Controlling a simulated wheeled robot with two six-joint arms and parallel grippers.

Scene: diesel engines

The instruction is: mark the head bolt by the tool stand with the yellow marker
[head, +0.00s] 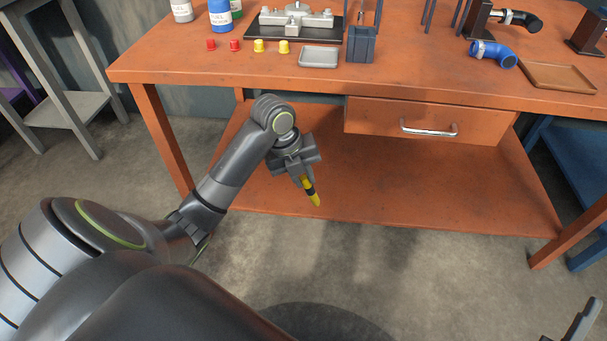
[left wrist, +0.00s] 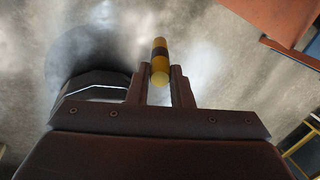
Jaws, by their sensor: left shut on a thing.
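My left gripper (head: 304,180) is shut on the yellow marker (head: 313,196), in front of the bench and below its top. The marker has a dark band and points down and slightly right; it also shows between the jaws in the left wrist view (left wrist: 160,62). A grey metal head (head: 296,18) lies on a black plate at the back of the bench. The dark tool stand (head: 361,46) is just right of it. Single head bolts are too small to tell. My right gripper (head: 566,321) is partly cut off at the bottom right, its fingers apart.
The orange bench (head: 420,83) has a drawer (head: 430,122) and a low shelf. Floor before the bench is clear.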

